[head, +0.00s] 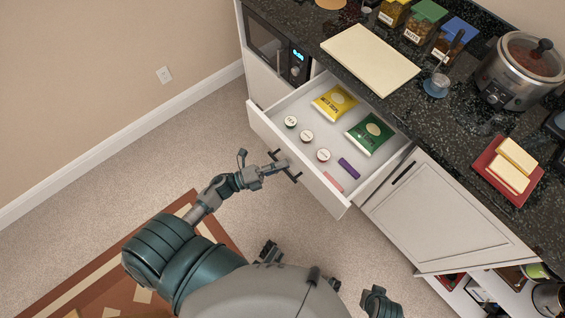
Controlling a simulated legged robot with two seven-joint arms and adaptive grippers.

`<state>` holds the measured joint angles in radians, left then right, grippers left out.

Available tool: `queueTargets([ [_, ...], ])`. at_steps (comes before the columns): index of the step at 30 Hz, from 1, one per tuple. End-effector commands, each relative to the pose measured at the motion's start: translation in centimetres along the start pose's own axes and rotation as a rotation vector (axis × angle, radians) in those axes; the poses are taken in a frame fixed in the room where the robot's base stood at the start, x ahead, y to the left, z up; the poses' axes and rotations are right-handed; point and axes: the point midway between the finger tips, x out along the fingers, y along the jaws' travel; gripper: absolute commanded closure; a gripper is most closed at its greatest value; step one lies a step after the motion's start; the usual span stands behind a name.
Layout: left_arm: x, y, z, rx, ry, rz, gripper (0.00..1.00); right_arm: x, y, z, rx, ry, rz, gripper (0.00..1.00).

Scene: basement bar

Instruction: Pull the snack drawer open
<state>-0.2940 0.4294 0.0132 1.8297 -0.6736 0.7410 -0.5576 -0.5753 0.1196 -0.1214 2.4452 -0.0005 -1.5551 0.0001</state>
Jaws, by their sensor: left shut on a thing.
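The snack drawer (262,122) is pulled well out from under the counter and shows its white inside. In it lie a yellow snack bag (335,101), a green snack bag (370,133), several small round tubs (323,155), a purple bar (349,168) and a pink bar (333,182). My left gripper (283,167) is at the outside of the drawer front, shut on the dark drawer handle (296,178). The fingers partly hide the handle.
The dark counter (435,122) above holds a white board (370,58), snack jars (424,22), a slow cooker (520,70) and a red tray (496,183). A microwave (268,43) is left of the drawer, a closed cabinet door (430,220) right. Carpet (190,145) lies clear at left.

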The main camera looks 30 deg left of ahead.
Motion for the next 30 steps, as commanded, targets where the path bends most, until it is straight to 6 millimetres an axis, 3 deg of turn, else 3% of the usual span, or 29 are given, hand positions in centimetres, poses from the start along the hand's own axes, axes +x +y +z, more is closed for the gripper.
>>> queueTargets([
  [5, -0.2, 0.6, -0.3, -0.004, 0.002, 0.012, 1.00, 0.1, 0.0, 0.0, 0.000, 0.000, 0.000, 1.00],
  [6, -0.2, 0.6, -0.3, -0.004, 0.002, 0.012, 0.82, 0.1, 0.0, 0.0, 0.000, 0.000, 0.000, 1.00],
  [9, -0.1, 0.5, -0.2, -0.003, 0.002, 0.010, 0.63, 0.1, 0.0, 0.0, 0.000, 0.000, 0.000, 1.00],
  [20, -0.6, 0.3, 0.0, -0.001, -0.001, 0.006, 0.63, 0.0, 0.0, -0.1, 0.001, 0.001, -0.001, 1.00],
  [23, -2.1, 0.3, -0.1, -0.001, 0.000, 0.008, 0.63, 0.0, 0.0, -0.1, 0.001, 0.001, -0.001, 1.00],
  [30, -7.5, 0.5, 0.0, -0.004, 0.000, 0.010, 0.63, 0.0, 0.0, 0.0, 0.000, 0.001, -0.001, 1.00],
])
